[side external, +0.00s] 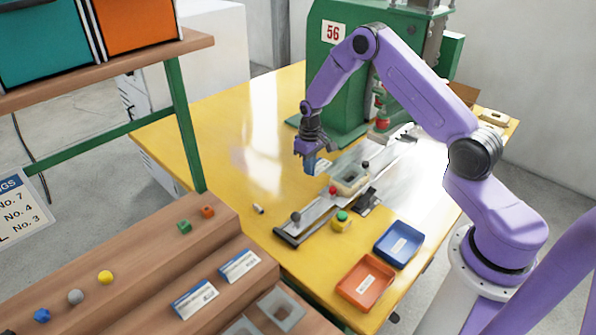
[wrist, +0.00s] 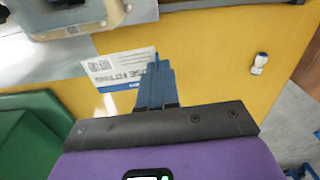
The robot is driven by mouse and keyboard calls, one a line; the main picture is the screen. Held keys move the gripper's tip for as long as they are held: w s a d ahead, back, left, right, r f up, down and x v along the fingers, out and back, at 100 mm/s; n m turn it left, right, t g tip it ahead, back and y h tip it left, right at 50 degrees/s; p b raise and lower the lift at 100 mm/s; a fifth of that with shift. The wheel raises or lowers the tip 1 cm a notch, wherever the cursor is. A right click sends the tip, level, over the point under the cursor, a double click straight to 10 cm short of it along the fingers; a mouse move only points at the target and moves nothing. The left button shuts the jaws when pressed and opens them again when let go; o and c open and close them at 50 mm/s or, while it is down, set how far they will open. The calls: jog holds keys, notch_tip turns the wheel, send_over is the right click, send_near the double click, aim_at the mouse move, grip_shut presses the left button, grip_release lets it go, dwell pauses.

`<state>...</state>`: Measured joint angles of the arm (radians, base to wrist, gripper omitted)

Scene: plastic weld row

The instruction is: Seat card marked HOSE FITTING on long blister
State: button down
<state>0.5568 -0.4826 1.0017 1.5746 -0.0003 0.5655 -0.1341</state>
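The HOSE FITTING card (wrist: 112,68), white with a blue edge and printed text, shows in the wrist view at my gripper's fingers (wrist: 155,85). The fingers cover its right part and look closed on it. In the side view my gripper (side external: 310,163) is above the yellow table, left of the cream nest, with a pale sliver of the card (side external: 322,166) beside the fingers. The cream nest (side external: 350,180) sits on the metal rail, with a grey hollow inside. It also shows at the wrist view's top left (wrist: 90,29). I cannot tell the blister in it clearly.
A green press (side external: 340,80) marked 56 stands behind. The metal rail (side external: 310,217) crosses the yellow table (side external: 215,125). Blue (side external: 399,244) and orange (side external: 366,282) trays lie in front. Wooden steps hold two cards (side external: 195,298) and clear blisters (side external: 281,308). A small white cylinder (side external: 258,209) lies left.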

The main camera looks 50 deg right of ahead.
jog(key=shift+m, duration=0.3)
jog(key=s+d+r, duration=0.1)
jog(key=s, duration=0.1)
jog(key=s+d+r, duration=0.2)
jog(key=s, duration=0.1)
jog(key=s+d+r, duration=0.1)
jog(key=s, duration=0.2)
jog(key=shift+d+r, duration=0.25)
jog(key=shift+d, duration=0.1)
send_over(341, 184)
jog(key=shift+f, duration=2.35)
jog(key=shift+f, duration=0.65)
jog(key=c, duration=1.8)
grip_release()
jog(key=o, duration=0.5)
jog(key=c, duration=0.4)
